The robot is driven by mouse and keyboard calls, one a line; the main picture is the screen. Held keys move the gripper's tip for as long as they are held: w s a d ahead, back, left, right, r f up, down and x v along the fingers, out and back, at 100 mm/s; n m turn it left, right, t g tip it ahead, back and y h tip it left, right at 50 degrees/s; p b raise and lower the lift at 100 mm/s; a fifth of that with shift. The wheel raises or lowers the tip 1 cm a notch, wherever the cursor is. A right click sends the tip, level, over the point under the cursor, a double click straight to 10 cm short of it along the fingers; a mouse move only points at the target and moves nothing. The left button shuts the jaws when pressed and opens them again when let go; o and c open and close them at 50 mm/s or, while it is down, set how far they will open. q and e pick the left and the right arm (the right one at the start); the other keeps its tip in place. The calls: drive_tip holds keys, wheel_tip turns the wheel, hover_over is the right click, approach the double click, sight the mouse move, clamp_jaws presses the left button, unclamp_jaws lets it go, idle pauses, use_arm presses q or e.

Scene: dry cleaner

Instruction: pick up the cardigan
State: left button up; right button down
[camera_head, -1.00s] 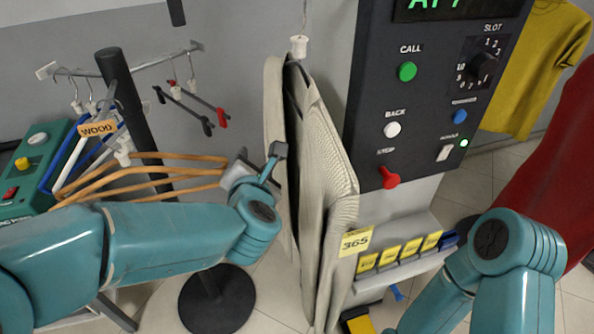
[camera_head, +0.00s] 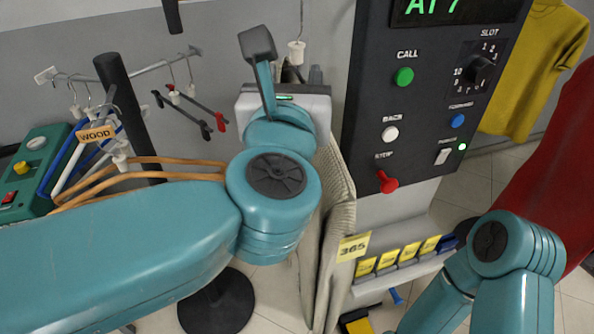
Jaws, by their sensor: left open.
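A cream knitted cardigan (camera_head: 341,205) hangs in the middle of the head view, below a white hook fitting (camera_head: 296,52). A yellow tag marked 365 (camera_head: 354,246) is on its lower right edge. My left gripper (camera_head: 272,62) is raised in front of the cardigan's upper part, just below and left of the hook fitting. The gripper and wrist cover much of the cardigan's top and left side. I cannot tell whether they touch it. Of my right arm, only a joint shows at lower right; its gripper is out of view.
A dark control panel (camera_head: 424,120) with coloured buttons stands close to the cardigan's right. Below it is a ledge with yellow tags (camera_head: 407,252). A rack with wooden hangers (camera_head: 150,163) stands at left. A yellow shirt (camera_head: 527,75) and red garment (camera_head: 545,180) hang at right.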

sight(296, 50)
use_arm(q)
drive_tip(key=w+p, duration=0.1)
drive_tip(key=w, duration=0.4)
drive_tip(key=shift+w+d, duration=0.15)
drive_tip(key=shift+w, duration=0.15)
drive_tip(key=w+p, duration=0.3)
drive_tip(key=w, duration=0.2)
drive_tip(key=shift+w+d+r, duration=0.1)
drive_tip(key=shift+w+d, duration=0.05)
drive_tip(key=shift+w, duration=0.1)
drive_tip(key=shift+s, duration=0.1)
clamp_jaws()
